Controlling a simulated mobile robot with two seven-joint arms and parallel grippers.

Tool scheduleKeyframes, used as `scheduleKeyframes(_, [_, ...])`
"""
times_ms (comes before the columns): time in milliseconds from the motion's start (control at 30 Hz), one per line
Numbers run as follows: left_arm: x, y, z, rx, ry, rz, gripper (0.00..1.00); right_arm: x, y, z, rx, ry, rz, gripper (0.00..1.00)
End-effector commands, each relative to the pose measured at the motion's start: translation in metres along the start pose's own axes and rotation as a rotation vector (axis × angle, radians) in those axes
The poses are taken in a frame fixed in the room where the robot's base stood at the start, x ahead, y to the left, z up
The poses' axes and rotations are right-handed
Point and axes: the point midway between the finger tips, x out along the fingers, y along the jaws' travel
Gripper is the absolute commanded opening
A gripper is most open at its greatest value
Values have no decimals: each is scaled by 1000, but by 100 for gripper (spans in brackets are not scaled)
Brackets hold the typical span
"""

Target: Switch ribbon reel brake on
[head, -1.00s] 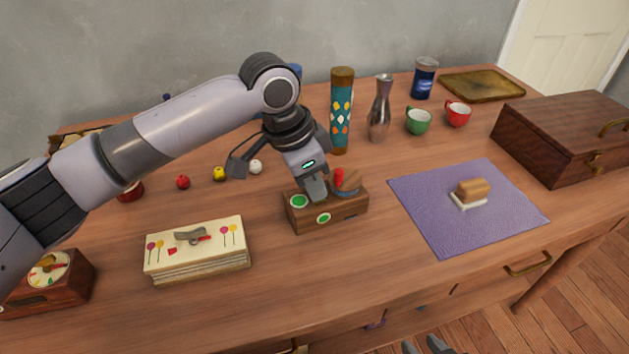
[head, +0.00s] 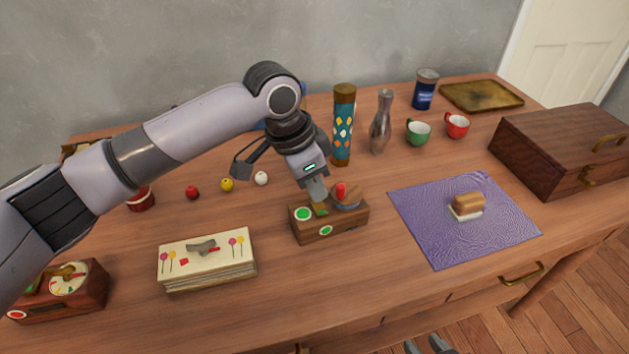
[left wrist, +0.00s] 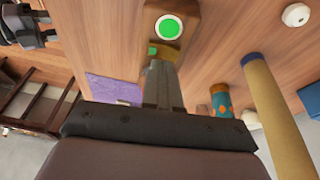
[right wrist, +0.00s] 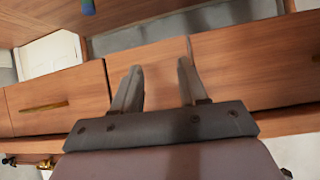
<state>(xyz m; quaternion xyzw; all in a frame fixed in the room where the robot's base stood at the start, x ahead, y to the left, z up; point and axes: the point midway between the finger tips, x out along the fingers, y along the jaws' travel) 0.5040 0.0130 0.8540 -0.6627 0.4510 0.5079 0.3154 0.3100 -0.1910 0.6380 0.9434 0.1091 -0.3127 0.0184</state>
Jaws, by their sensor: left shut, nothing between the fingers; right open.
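A small wooden box (head: 345,226) stands mid-table. It carries a round grey-brown reel (head: 350,199) with a red upright piece (head: 340,192), and a round green disc with a white rim (head: 303,214). A second green disc (head: 326,230) is on its front. My left gripper (head: 318,197) is shut and empty, pointing down at the box top beside the reel. A small green and yellow piece (head: 320,209) shows at its tips; I cannot tell whether they touch. The left wrist view shows the green disc (left wrist: 169,28) just beyond the fingers. My right gripper (right wrist: 158,68) is open and empty, facing the drawer fronts.
A decorated book-like block (head: 208,262) and a dial box (head: 68,290) stand to the left. A patterned cylinder (head: 343,130) and metal vase (head: 381,125) stand behind. A purple cloth (head: 430,225) lies right, with a brush-like block (head: 467,206) on it.

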Motion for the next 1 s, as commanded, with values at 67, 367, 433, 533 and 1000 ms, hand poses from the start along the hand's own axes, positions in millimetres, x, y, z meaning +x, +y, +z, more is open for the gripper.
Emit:
scheduleKeyframes(67, [-13,1,-4,-1,0,2,0,-10,0,-12,-2,3,4,43])
scheduleKeyframes(367, [-56,10,-7,1,4,-1,0,-16,6,-8,-1,-6,25,43])
scheduleKeyframes(433, [-71,13,-7,1,3,-2,0,-17,7,-8,-2,-7,26,43])
scheduleKeyframes(533, [-90,18,-6,0,2,-1,0,-18,7,-10,-3,-6,26,43])
scheduleKeyframes(1000, [-118,25,-6,-2,0,1,0,-18,6,-12,-9,-3,23,43])
